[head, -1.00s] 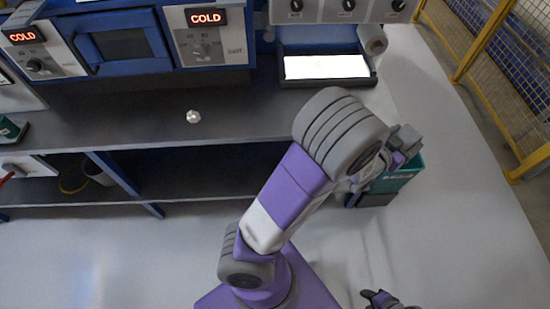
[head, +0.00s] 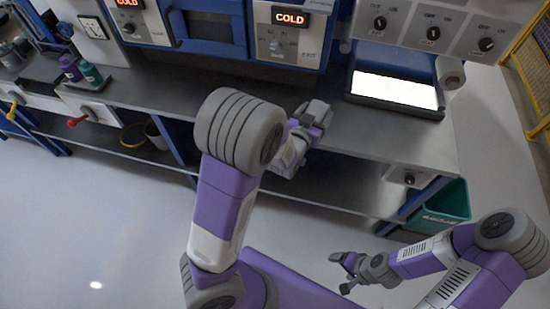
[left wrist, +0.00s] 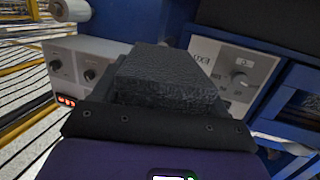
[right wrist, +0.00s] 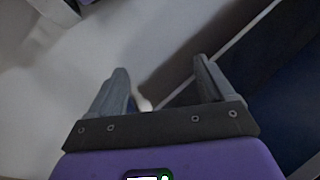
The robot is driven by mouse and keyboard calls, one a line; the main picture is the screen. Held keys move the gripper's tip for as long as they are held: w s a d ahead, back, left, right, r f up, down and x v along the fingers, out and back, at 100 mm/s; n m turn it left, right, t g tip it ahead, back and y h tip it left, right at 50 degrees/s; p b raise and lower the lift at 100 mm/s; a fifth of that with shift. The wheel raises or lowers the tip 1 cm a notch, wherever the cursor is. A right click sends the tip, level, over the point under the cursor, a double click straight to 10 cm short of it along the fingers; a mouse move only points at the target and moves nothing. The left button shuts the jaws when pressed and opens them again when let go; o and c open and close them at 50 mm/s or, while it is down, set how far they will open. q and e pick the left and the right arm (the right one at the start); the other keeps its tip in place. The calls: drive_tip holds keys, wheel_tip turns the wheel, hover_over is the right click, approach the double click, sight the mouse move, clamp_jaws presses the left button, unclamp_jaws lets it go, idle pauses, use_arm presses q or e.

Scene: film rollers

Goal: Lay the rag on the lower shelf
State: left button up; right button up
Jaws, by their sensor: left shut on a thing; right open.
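The rag (left wrist: 168,75) appears as a dark grey, textured, block-like fold between the fingers in the left wrist view. My left gripper (head: 306,122) is shut on it, and the rag hides most of the fingers. In the head view this gripper is at the front of the counter, overlapping its edge; its exact height is unclear. The lower shelf (head: 335,184) is a dark board under the counter, partly hidden by my left arm. My right gripper (head: 346,271) is open and empty, low in front of the counter; its spread fingers show in the right wrist view (right wrist: 160,85).
The counter (head: 390,125) overhangs the shelf. A lit white panel (head: 394,90) and a paper roll (head: 451,73) are at its right. A teal bin (head: 445,205) stands on the floor at the right. Bottles (head: 90,72) stand at the left. Open floor lies in front.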

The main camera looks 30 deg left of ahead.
use_arm(q)
wheel_tip(320, 180, up, 2)
drive_tip(key=shift+a+r+p, duration=0.15)
drive_tip(key=shift+r+p, duration=0.05)
drive_tip(key=shift+p, duration=0.7)
use_arm(e)
drive_tip(key=shift+o, duration=1.2)
wheel_tip(320, 180, up, 3)
drive_tip(key=shift+f, duration=0.1)
use_arm(q)
drive_tip(key=shift+s+f, duration=0.1)
drive_tip(key=shift+f, duration=0.55)
use_arm(e)
drive_tip(key=shift+f, duration=0.1)
